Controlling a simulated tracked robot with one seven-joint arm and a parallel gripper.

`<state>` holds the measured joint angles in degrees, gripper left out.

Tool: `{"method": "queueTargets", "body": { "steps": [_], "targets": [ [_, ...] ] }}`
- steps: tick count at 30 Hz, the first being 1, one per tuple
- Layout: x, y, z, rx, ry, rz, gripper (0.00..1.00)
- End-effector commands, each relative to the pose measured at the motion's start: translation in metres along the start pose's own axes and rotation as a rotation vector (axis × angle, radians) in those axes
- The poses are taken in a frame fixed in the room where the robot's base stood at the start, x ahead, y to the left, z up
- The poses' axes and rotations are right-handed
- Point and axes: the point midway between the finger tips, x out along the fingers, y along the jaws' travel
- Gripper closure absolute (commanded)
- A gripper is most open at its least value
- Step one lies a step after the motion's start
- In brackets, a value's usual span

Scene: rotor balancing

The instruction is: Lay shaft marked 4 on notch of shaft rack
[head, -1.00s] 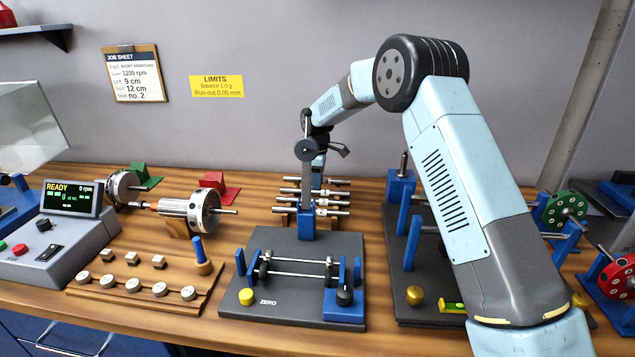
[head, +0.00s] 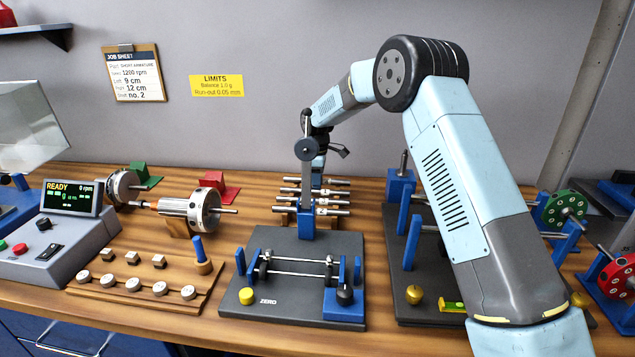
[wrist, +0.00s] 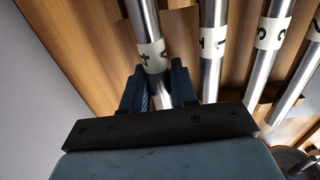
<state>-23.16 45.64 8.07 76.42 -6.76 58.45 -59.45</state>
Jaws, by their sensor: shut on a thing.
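In the wrist view, my gripper (wrist: 158,88) is shut on a steel shaft marked 4 (wrist: 150,56), with one dark blue finger on each side of it. Its white label faces the camera. In the head view this shaft (head: 335,181) is the farthest of the row at the shaft rack (head: 283,209). It lies about level with and roughly parallel to the others. The rack is mostly hidden, so I cannot tell whether the shaft touches its notch. My gripper is largely hidden behind the dial post in the head view.
Other labelled shafts, including one marked 1 (wrist: 210,45), lie close beside the held one. The dial post (head: 305,185) of the grey stand (head: 240,290) rises in front of the rack. A silver armature (head: 190,210) and a red block (head: 218,186) stand to the left.

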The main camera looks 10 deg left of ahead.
Motion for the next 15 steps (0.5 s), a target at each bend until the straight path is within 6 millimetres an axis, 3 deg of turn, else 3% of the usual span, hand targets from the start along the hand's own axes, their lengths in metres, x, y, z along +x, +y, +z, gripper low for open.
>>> {"method": "queueTargets", "body": {
  "steps": [15],
  "targets": [
    [0.0050,0.0005,0.0000,0.000,0.001,0.002,1.00]
  ]
}}
